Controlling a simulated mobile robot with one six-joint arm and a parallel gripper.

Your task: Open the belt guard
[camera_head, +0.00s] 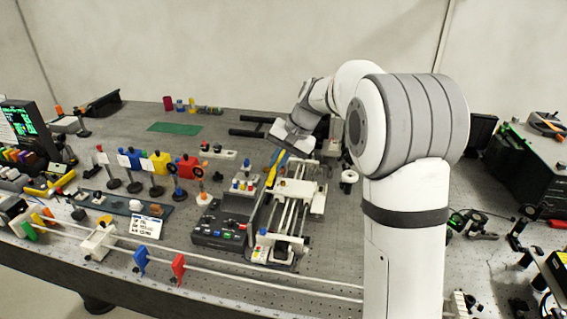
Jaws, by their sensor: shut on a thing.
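A machine with parallel metal rods (291,214) and white end blocks stands on the bench near the middle. A narrow yellow strip (271,177) with some blue beside it rises along its left side, above a dark panel; it looks like part of the belt guard. My gripper (282,153) reaches down from the back right to the top of this strip and is shut on it. The fingertips are small and partly hidden by the gripper body, so the exact grip does not show. How far the guard is open cannot be told.
A dark control box (220,228) with coloured buttons stands left of the machine. Several coloured optics on posts, such as a yellow block (160,163), stand further left. A green mat (174,128) lies at the back. Long white rails (210,260) run along the front.

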